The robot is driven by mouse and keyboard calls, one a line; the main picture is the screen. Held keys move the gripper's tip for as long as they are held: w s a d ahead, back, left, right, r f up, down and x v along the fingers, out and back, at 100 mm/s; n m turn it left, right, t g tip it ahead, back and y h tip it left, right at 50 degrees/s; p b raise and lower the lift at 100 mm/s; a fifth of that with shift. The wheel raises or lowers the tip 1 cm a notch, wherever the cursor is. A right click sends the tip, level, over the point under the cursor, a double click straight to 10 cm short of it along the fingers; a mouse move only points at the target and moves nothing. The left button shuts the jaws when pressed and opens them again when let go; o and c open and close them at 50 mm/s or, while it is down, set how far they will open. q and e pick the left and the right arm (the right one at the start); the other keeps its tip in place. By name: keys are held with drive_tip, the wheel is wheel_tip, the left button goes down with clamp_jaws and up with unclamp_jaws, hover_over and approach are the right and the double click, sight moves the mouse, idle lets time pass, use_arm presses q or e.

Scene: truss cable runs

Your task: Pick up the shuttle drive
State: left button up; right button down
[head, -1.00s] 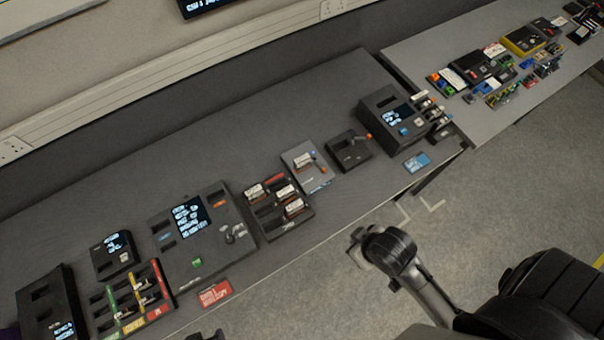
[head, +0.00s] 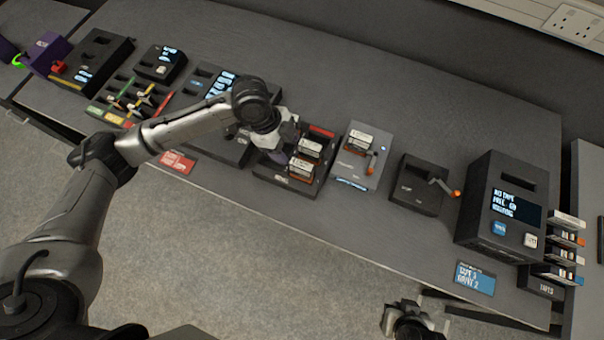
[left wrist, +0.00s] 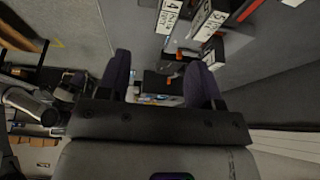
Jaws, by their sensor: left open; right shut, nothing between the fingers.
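Several white-labelled cartridges stand in a black tray (head: 262,172) in the head view; the cartridge at its front (head: 301,168) is brown-edged. I cannot read which item is the shuttle drive. A similar cartridge (head: 355,141) sits on a grey box with an orange-knobbed crank. In the left wrist view, cartridges marked 4 (left wrist: 168,17) and 5 (left wrist: 206,24) show beyond the fingers. My left gripper (head: 283,147) is at the tray's left end; its purple fingers (left wrist: 160,85) are spread and hold nothing. My right gripper (head: 408,318) is at the bottom edge, shut and empty, in front of the bench.
A black crank box (head: 416,190), a screen unit (head: 488,225) and a stack of tapes (head: 562,245) stand to the right. A console (head: 222,140) is partly behind my left arm. A blue card (head: 474,279) and red card (head: 177,162) lie at the front. Bench behind the tray is clear.

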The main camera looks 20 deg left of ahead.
sight(299, 163)
use_arm(q)
drive_tip(key=x, duration=0.2)
drive_tip(key=a+b+x, duration=0.1)
drive_tip(key=x, duration=0.1)
drive_tip(key=w+x, duration=0.1)
drive_tip(key=x, duration=0.2)
drive_tip(key=shift+a+f, duration=0.1)
drive_tip(key=shift+f, duration=0.75)
drive_tip(key=shift+b+x, duration=0.55)
drive_tip(key=shift+x, duration=2.05)
drive_tip(key=shift+s, duration=0.1)
use_arm(e)
wheel_tip(299, 163, down, 3)
drive_tip(key=shift+r, duration=0.15)
use_arm(q)
drive_tip(key=c, duration=0.8)
drive_tip(key=shift+r, duration=0.1)
clamp_jaws()
use_arm(e)
drive_tip(key=shift+d, duration=0.1)
